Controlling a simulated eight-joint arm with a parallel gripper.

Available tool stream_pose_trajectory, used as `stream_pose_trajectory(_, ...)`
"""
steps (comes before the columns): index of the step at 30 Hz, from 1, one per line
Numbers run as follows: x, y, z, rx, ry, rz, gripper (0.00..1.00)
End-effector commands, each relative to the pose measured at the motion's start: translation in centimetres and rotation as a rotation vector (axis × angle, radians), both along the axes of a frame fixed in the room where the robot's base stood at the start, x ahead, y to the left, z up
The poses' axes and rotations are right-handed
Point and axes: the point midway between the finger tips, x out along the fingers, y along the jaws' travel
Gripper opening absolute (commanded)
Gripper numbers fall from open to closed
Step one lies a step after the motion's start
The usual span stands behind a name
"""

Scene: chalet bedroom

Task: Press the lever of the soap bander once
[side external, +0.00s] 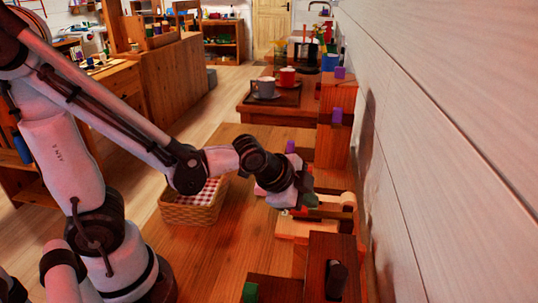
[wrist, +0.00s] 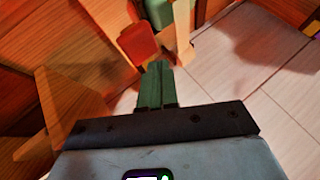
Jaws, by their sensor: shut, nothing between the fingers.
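The soap bander appears to be the light wooden device (side external: 296,228) at the wall side of the table in the side view, partly hidden by my gripper. A pale wooden bar (wrist: 184,32), a red block (wrist: 137,42) and a green block (wrist: 158,12) show just beyond my fingertips in the wrist view. I cannot tell for certain which piece is the lever. My gripper (wrist: 158,68) has green fingers, shut together and empty, with their tips close to the red block and pale bar. In the side view, my gripper (side external: 308,201) is low over the device; contact cannot be told.
A wicker basket (side external: 190,214) with a checked cloth stands left of my gripper. A dark wooden block with a knob (side external: 336,280) is in front. A wooden post (side external: 334,148) and the plank wall (side external: 430,130) bound the right. Cups stand on a tray (side external: 287,98) behind.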

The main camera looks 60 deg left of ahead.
Motion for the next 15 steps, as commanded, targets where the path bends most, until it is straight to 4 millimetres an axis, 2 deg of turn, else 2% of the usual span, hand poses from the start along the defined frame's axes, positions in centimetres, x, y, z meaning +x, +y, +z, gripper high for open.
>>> stream_pose_trajectory(15, -0.06, 0.07, -0.57, 0.000, 0.001, 0.000, 0.00)
